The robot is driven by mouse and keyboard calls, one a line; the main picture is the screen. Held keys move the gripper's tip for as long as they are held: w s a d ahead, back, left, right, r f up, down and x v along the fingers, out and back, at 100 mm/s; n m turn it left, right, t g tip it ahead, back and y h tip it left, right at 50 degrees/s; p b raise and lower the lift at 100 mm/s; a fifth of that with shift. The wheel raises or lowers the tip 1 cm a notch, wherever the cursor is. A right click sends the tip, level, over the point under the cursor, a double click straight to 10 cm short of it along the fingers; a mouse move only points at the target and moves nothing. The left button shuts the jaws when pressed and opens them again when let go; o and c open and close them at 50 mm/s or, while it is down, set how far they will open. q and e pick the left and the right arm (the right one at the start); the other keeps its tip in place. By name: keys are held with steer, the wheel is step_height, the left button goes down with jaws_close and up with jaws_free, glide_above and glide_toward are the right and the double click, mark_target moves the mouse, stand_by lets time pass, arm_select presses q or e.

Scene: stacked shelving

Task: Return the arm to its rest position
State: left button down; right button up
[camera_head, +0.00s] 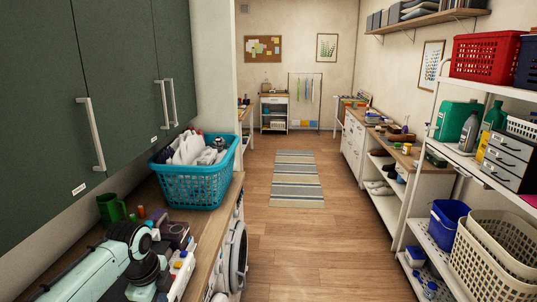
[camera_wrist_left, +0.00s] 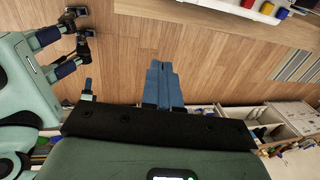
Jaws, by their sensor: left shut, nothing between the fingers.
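My left arm (camera_head: 105,262), pale green with black joints, shows at the lower left of the head view, over the near part of the wooden counter. In that view I cannot make out its fingers. In the left wrist view my left gripper (camera_wrist_left: 161,68) has its two blue fingers together, shut and empty, with wooden floor behind them. Pale green and black robot parts of mine show at the left of the wrist view.
Beside the arm are a green mug (camera_head: 111,208) and several small items. A turquoise laundry basket (camera_head: 195,187) stands farther along the counter, under green cabinets (camera_head: 95,85). Loaded shelving (camera_head: 425,243) lines the right. The aisle with a striped rug (camera_head: 296,178) is clear.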

arm_select(q)
steer(key=s+d+f+n+g+h, duration=0.1)
steer(key=d+f+n, duration=0.2)
steer(key=f, duration=0.7)
steer(key=s+d+f+n+h, duration=0.1)
steer(key=d+f+n, duration=0.15)
steer(key=f, duration=0.75)
steer(key=s+d+f+n+g+h, duration=0.1)
steer(key=d+f+n, duration=0.2)
steer(key=f, duration=0.6)
steer(key=s+d+f+n, duration=0.2)
steer(key=s+f+n, duration=0.5)
steer(key=s+f, duration=0.2)
steer(key=s+d+f+n, duration=0.2)
steer(key=s+f+n, duration=0.5)
steer(key=s, duration=0.6)
steer(key=shift+s+d+f+h, duration=0.3)
steer(key=shift+s+f, duration=0.1)
steer(key=shift+f, duration=0.45)
